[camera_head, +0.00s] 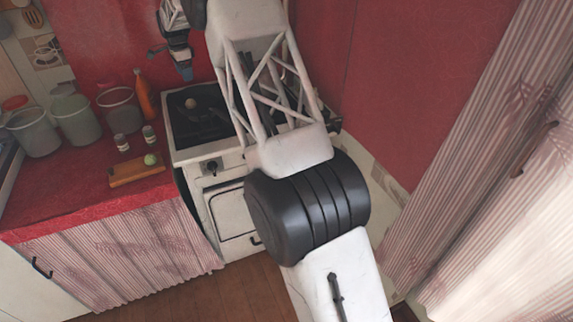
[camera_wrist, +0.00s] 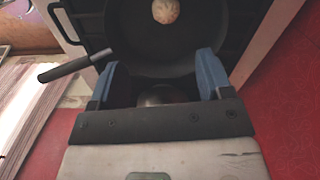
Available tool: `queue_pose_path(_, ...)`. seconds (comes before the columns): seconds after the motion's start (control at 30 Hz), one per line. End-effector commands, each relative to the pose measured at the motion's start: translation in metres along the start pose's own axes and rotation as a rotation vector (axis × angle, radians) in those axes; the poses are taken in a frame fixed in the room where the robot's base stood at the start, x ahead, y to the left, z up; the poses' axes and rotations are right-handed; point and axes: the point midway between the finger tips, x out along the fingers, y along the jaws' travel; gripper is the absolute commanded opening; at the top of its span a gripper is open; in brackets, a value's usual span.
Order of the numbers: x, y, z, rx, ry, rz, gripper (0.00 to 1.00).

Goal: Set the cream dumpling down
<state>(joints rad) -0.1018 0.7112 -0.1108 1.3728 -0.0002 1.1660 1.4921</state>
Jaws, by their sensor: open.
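The cream dumpling (camera_head: 191,103) is a small, pale round piece. It lies in a dark frying pan (camera_head: 203,127) on the stove. In the wrist view the dumpling (camera_wrist: 166,11) shows at the top edge, inside the dark pan (camera_wrist: 130,45), whose handle points left. My gripper (camera_head: 186,72) is above the back of the stove in the head view. In the wrist view my gripper's blue fingers (camera_wrist: 160,68) are spread wide with no dumpling between them. The dumpling is apart from the fingers.
The white stove (camera_head: 228,212) stands right of a red-covered counter (camera_head: 75,190). The counter holds a wooden board (camera_head: 135,174) with a green round item (camera_head: 150,159), two small jars, an orange bottle (camera_head: 143,95) and several pots. A red wall (camera_head: 400,90) rises behind.

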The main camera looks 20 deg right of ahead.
Motion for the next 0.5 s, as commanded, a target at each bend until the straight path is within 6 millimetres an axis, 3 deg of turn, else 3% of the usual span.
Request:
queue_pose_path(0.27,-0.040,0.043,-0.005,-0.089,0.003,-0.018,0.72)
queue_pose_path(0.5,-0.077,0.096,-0.008,-0.194,0.008,-0.035,0.72)
